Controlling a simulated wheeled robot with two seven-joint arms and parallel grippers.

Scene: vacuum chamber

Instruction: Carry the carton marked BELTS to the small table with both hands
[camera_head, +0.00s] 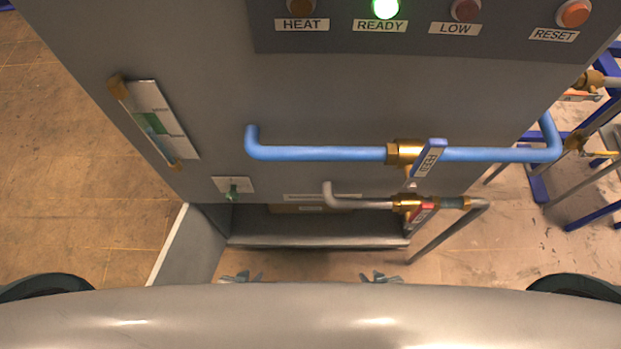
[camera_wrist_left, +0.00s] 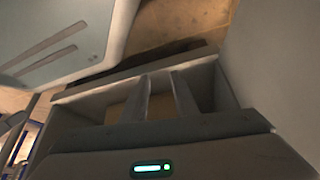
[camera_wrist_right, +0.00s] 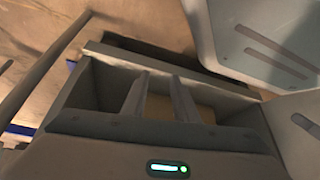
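A brown carton (camera_head: 285,209) lies inside the low open compartment at the bottom of the grey cabinet. Only a strip of it and a small pale label show, and I cannot read the label. A tan patch that looks like the carton also shows behind the fingers in the left wrist view (camera_wrist_left: 119,111) and right wrist view (camera_wrist_right: 158,107). My left gripper (camera_head: 242,277) and right gripper (camera_head: 381,277) are side by side in front of the compartment, fingers apart and empty. I cannot see the small table.
The grey cabinet (camera_head: 200,60) stands close ahead, with lamps above. A blue pipe (camera_head: 320,153) and a grey pipe with a red-handled valve (camera_head: 422,212) stick out above the compartment. A grey panel (camera_head: 190,245) stands at its left. Blue frames (camera_head: 540,185) are at right; floor (camera_head: 60,180) is clear at left.

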